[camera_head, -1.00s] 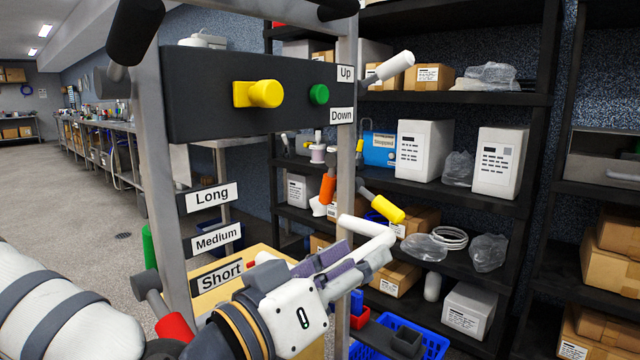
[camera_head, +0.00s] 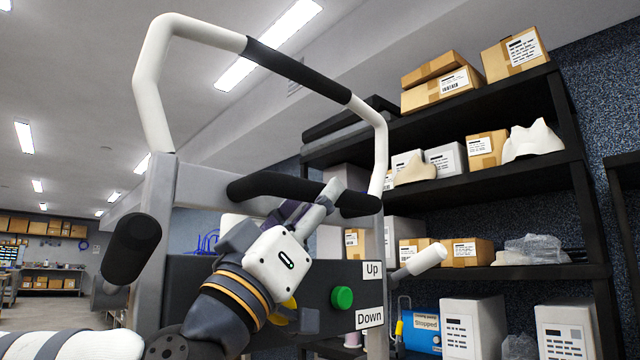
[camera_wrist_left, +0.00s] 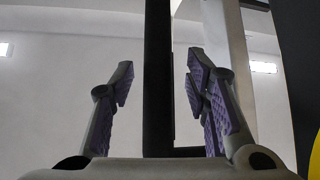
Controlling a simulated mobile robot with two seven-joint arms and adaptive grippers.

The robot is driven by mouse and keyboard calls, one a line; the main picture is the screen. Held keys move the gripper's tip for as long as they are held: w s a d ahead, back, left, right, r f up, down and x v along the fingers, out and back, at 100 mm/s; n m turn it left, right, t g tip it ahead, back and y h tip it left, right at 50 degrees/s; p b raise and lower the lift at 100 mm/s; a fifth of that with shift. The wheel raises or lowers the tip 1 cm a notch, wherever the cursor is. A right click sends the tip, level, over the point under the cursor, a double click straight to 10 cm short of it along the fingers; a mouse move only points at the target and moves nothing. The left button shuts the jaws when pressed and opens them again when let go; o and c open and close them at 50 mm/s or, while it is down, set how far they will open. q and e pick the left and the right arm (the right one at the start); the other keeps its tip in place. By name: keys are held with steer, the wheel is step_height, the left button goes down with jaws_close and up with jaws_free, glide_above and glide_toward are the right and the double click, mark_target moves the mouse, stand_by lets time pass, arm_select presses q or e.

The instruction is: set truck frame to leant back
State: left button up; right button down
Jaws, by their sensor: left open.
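The truck frame (camera_head: 157,190) has grey uprights, a white upper loop with a black grip (camera_head: 298,70) and a lower curved black bar (camera_head: 275,184). My left gripper (camera_head: 320,203) is in front of the frame, its fingers reaching up to the lower black bar and overlapping it. In the left wrist view the open fingers (camera_wrist_left: 160,78) have a dark upright bar (camera_wrist_left: 158,40) showing in the gap between them. I cannot tell how deep it sits or whether they touch it. My right gripper is out of view.
Below the bar is a dark panel with a green button (camera_head: 342,298) and "Up" (camera_head: 372,270) and "Down" (camera_head: 369,318) labels. A black grip (camera_head: 131,248) sticks out at the left and a white one (camera_head: 420,259) at the right. Shelves (camera_head: 460,272) with boxes stand behind.

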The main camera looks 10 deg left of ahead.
arm_select(q)
steer(key=shift+x, duration=1.15)
steer(key=shift+d+r, duration=0.1)
steer(key=shift+r, duration=0.05)
jaws_close()
steer(key=shift+d, duration=0.15)
